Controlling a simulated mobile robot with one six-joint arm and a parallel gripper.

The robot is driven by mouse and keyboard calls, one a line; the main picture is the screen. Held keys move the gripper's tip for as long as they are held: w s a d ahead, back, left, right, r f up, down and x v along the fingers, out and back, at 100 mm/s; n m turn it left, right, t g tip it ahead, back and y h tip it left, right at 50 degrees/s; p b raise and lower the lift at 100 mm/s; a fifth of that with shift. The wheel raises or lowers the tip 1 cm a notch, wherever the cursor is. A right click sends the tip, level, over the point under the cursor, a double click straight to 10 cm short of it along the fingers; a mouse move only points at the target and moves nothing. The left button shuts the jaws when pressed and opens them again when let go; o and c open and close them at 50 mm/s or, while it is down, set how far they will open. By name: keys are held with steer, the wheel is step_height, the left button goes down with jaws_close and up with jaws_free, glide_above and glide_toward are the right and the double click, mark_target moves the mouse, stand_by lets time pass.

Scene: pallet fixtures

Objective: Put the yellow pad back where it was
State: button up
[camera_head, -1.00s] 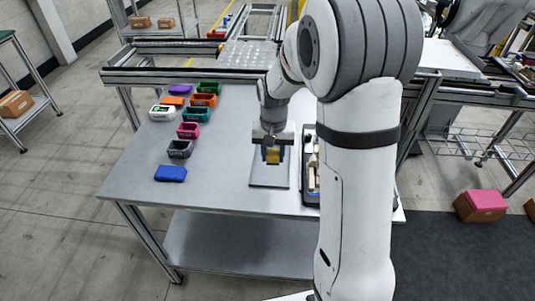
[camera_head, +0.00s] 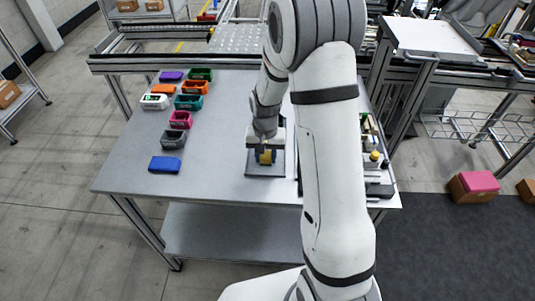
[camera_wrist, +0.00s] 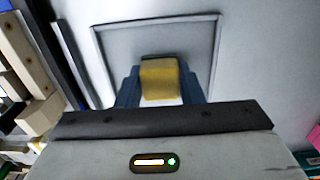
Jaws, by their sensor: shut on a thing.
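The yellow pad (camera_head: 265,158) is a small block held between my gripper's (camera_head: 265,151) fingers, over the right half of the table. In the wrist view the pad (camera_wrist: 160,80) shows between two blue-grey fingers, with a dark greenish strip along its far edge. My gripper points down and is shut on the pad. I cannot tell the gap between pad and plate. Which spot the pad came from does not show.
A dark tray (camera_head: 378,190) with several blocks and pieces lies to the right, partly behind my arm. Several coloured bins stand at the left, with a blue block (camera_head: 165,164) nearest the front. The table (camera_head: 215,172) is bare between bins and plate.

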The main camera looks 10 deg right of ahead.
mark_target(266, 155)
steer(key=shift+s, duration=0.1)
steer(key=shift+f, duration=0.1)
steer(key=o, duration=0.9)
steer(key=shift+o, duration=0.2)
step_height(266, 155, up, 12)
steer(key=s+r+n+t, duration=0.1)
steer(key=s+r, duration=0.3)
steer(key=s, duration=0.6)
steer(key=s+r+n+t, duration=0.2)
steer(key=s+r, duration=0.3)
steer(key=s, duration=0.6)
steer(key=shift+s+d+r+n+b, duration=0.2)
steer(key=shift+d+n+b, duration=0.1)
steer(key=shift+b, duration=0.15)
